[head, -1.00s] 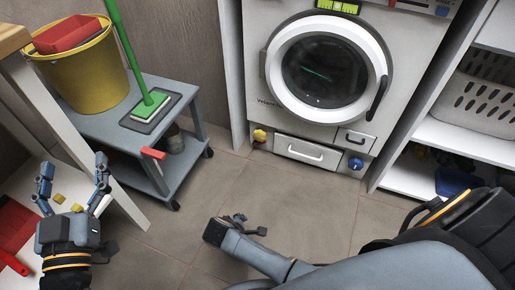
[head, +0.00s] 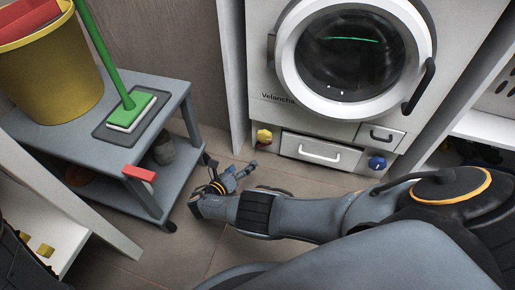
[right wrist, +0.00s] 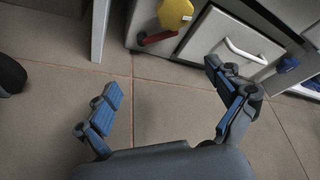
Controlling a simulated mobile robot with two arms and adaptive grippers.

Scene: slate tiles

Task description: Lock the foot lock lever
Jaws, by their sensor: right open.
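A second red lever (right wrist: 158,37) sits under a yellow knob (right wrist: 175,13) low on the washing machine's left. No label shows which one is the foot lock lever. My right gripper (head: 243,174) is low over the floor, between the trolley and the machine. In the right wrist view its fingers (right wrist: 165,100) are spread and empty, touching neither lever. Only a dark part of my left arm shows at the head view's left edge; its fingers are out of sight.
The washing machine (head: 270,70) has a white-handled drawer (head: 320,151) and a blue knob (head: 377,163) low down. A yellow bucket (head: 55,85) and a green mop (head: 130,108) stand on the trolley. The tiled floor (right wrist: 175,95) below the gripper is clear.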

